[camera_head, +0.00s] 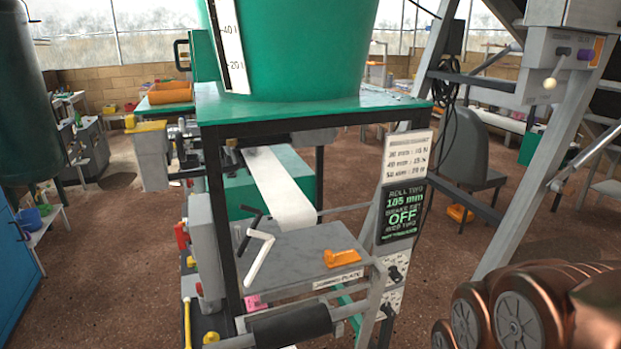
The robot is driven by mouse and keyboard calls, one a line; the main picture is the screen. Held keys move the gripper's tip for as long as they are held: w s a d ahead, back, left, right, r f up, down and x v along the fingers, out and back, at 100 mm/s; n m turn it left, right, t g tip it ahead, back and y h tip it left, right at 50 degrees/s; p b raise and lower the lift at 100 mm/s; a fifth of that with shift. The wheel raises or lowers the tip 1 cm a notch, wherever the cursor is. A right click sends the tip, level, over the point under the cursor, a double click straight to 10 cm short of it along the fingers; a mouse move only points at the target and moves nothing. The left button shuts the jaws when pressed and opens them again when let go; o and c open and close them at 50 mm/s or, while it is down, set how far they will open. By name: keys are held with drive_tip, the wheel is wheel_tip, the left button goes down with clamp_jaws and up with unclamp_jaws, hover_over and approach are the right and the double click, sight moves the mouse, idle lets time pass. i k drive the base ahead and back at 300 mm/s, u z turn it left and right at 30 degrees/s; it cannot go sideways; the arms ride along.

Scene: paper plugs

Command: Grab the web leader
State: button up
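The web leader appears to be the white paper strip (278,188) in the middle of the head view. It comes out of the machine under the green top and slopes down towards me. Its free end hangs just above the back of a grey plate (305,268); I cannot tell whether it touches the plate. Copper-coloured parts with grey discs at the lower right look like my own arm. My gripper's fingers do not show, and nothing is seen holding the strip.
An orange piece (340,259) lies on the plate, and a white crank-like handle (259,255) stands at its left. A dark roller (292,325) is in front.

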sight(332, 261)
drive_tip(key=z, duration=0.95)
drive_tip(key=k, duration=0.75)
drive_tip(key=u, duration=1.6)
drive_tip(key=i, duration=0.5)
drive_tip(key=u, duration=0.1)
